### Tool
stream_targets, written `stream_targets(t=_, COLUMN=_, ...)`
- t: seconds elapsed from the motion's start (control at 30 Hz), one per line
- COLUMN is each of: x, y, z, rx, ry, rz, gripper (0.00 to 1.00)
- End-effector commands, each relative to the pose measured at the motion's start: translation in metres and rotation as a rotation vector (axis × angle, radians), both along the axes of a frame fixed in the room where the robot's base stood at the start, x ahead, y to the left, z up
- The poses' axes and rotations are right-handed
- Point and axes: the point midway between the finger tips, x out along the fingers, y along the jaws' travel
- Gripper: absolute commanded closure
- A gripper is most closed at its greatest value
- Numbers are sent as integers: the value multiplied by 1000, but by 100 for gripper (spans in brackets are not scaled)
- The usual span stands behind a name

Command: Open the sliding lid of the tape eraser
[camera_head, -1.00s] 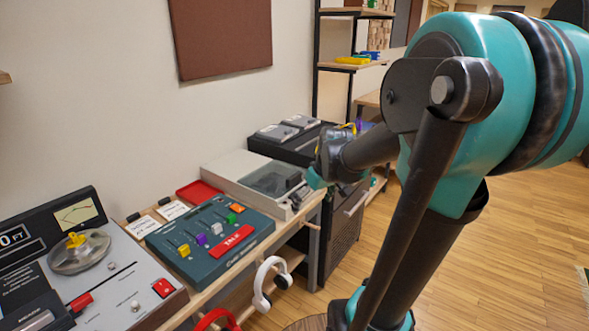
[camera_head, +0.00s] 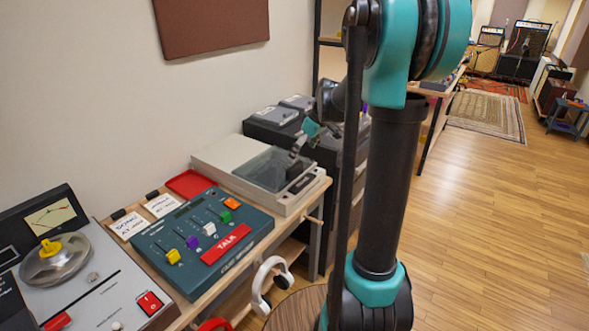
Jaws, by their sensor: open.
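The tape eraser appears to be the beige box (camera_head: 225,160) on the bench, with a smoky see-through lid (camera_head: 262,168) over its top. The lid looks shut over the well. A dark block (camera_head: 296,170) stands at the lid's right end. My gripper (camera_head: 301,146) is open, just above and behind that block, at the box's far right side. I cannot tell whether a finger touches the lid or block. My arm hides part of the area to the right.
A teal talk console (camera_head: 200,238), a red tray (camera_head: 190,184) and a reel machine (camera_head: 95,285) stand to the left. White headphones (camera_head: 268,285) hang at the bench front. A dark cabinet with grey boxes (camera_head: 278,115) is behind. Open floor (camera_head: 480,230) lies right.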

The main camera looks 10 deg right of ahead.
Motion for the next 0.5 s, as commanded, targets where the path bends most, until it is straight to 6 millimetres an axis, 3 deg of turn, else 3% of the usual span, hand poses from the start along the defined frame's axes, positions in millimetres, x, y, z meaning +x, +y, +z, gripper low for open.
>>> stream_targets(t=0.3, x=17, y=17, z=-56, rx=0, ry=-1, rz=1, gripper=2)
stream_targets(t=0.5, x=23, y=23, z=-77, rx=1, ry=-1, rz=0, gripper=2)
